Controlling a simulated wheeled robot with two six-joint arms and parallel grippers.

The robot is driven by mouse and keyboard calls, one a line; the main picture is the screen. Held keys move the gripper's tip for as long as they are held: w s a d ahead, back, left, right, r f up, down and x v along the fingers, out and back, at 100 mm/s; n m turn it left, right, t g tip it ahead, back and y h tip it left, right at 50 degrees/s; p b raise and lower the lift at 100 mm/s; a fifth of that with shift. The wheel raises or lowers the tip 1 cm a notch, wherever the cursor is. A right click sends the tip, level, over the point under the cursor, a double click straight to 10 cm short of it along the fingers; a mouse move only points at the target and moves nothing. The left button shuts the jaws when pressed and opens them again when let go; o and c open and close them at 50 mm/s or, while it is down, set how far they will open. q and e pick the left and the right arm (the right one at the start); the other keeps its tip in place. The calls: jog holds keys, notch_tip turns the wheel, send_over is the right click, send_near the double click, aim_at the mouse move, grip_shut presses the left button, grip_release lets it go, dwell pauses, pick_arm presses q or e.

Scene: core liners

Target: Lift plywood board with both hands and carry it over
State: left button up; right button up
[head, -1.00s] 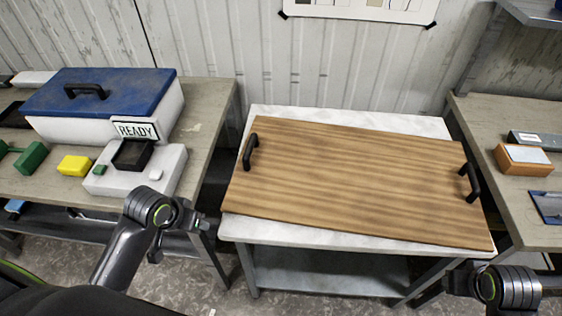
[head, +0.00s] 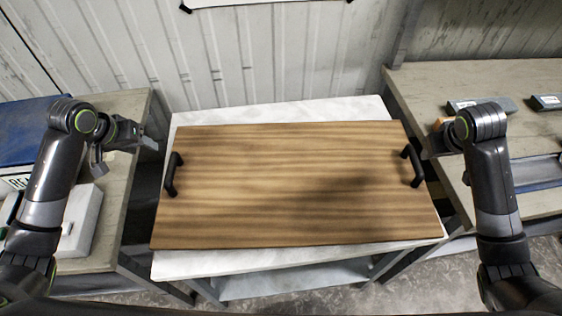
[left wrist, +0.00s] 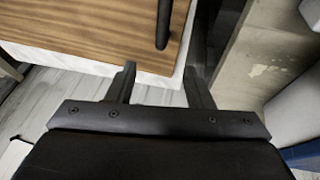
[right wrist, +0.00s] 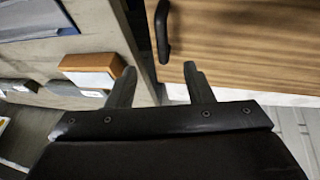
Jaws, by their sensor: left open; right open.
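The plywood board (head: 290,195) lies flat on a white-topped table (head: 280,112). It has a black left handle (head: 173,174) and a black right handle (head: 412,166). My left gripper (head: 128,150) is open and empty, left of the left handle. In the left wrist view, the left handle (left wrist: 163,22) shows ahead of the spread fingers (left wrist: 160,78), not between them. My right gripper (head: 437,142) is partly hidden by its arm, just right of the right handle. In the right wrist view its fingers (right wrist: 160,76) are apart and empty, with the right handle (right wrist: 162,30) beyond them.
A left bench (head: 118,190) carries a blue-lidded box (head: 25,130) and a pale device (head: 82,222). A right bench (head: 535,85) holds small grey blocks, an orange-brown block (right wrist: 88,66) and a tray (right wrist: 35,20). A corrugated wall (head: 270,60) stands behind. Narrow gaps separate the table from both benches.

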aim_at(171, 161)
pick_arm(q)
jog(key=x, duration=1.6)
jog(key=shift+s+f, duration=0.1)
jog(key=shift+f, duration=0.4)
pick_arm(e)
jog(key=x, duration=1.6)
jog(key=shift+f, duration=0.4)
pick_arm(q)
jog(key=shift+c, duration=0.5)
pick_arm(e)
jog(key=shift+c, duration=0.5)
pick_arm(q)
grip_shut()
pick_arm(e)
grip_shut()
pick_arm(q)
jog(key=shift+r, duration=0.2)
pick_arm(e)
jog(key=shift+w+r, duration=0.1)
jog(key=shift+r, duration=0.15)
